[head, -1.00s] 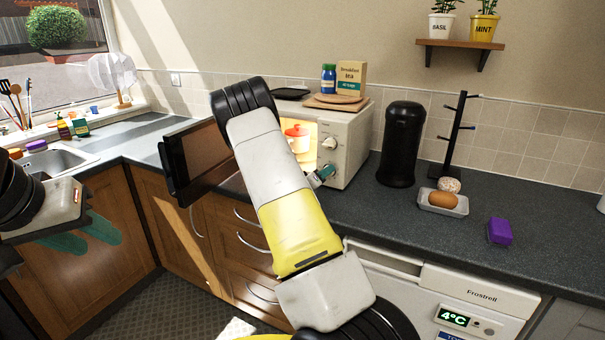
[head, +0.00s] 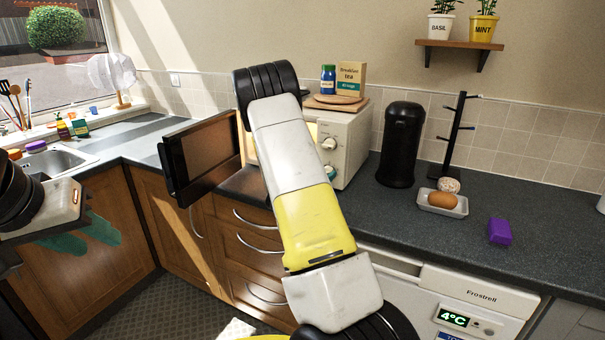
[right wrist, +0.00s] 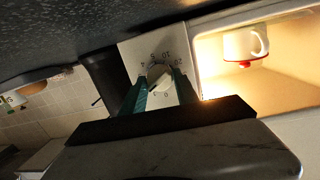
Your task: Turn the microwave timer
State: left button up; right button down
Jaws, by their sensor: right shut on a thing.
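The cream microwave (head: 350,150) stands on the counter with its dark door (head: 205,160) swung open to the left. Its upper knob (head: 329,143) is clear in the head view; the lower one is mostly covered by my right gripper (head: 331,173). In the right wrist view, the timer knob (right wrist: 158,74) sits on a dial with printed numbers. My right gripper (right wrist: 160,83) has its teal fingers on either side of this knob and is shut on it.
A white and red pot (right wrist: 243,45) stands inside the lit microwave. A wooden board (head: 335,103), a tea box (head: 352,78) and a jar (head: 328,78) are on top. A black canister (head: 401,145) stands right of it. My right arm hides the microwave's opening in the head view.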

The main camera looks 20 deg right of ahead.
jog(key=m, duration=0.4)
jog(key=shift+s+y, duration=0.1)
jog(key=shift+y, duration=0.3)
jog(key=m+t, duration=0.1)
jog(key=m, duration=0.2)
jog(key=shift+m, duration=0.4)
jog(key=c, duration=0.9)
grip_release()
jog(key=shift+c, duration=0.2)
jog(key=shift+v, duration=3.9)
